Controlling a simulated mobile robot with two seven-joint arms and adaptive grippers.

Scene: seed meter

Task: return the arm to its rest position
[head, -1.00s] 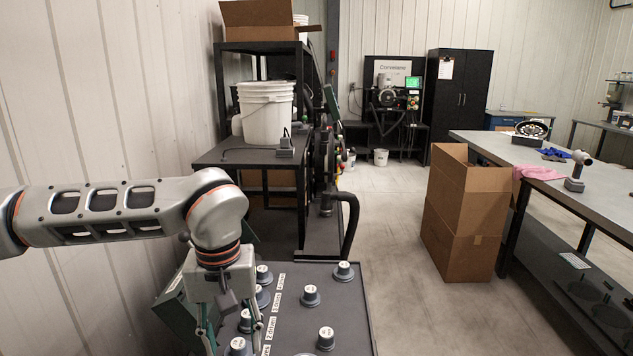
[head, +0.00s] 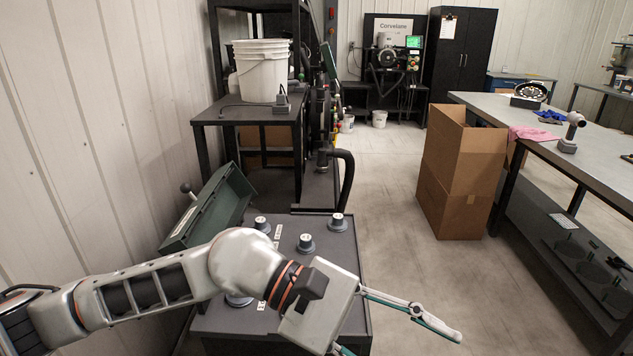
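My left arm comes in from the lower left and reaches across the front of the dark panel with round knobs (head: 307,243). My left gripper (head: 405,345) points right and downward, past the panel's right edge and over the floor. One long finger shows in full and runs straight out from the palm. Only the base of the other finger shows at the bottom edge, set well apart from the first. The gripper looks open, and nothing shows in it. My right arm and gripper are not in view.
A green lidded case (head: 215,205) stands at the panel's left, close behind my arm. A black shelf (head: 245,112) holds a white bucket (head: 262,75). A cardboard box (head: 460,180) and a grey table (head: 590,150) stand at the right. The floor between is clear.

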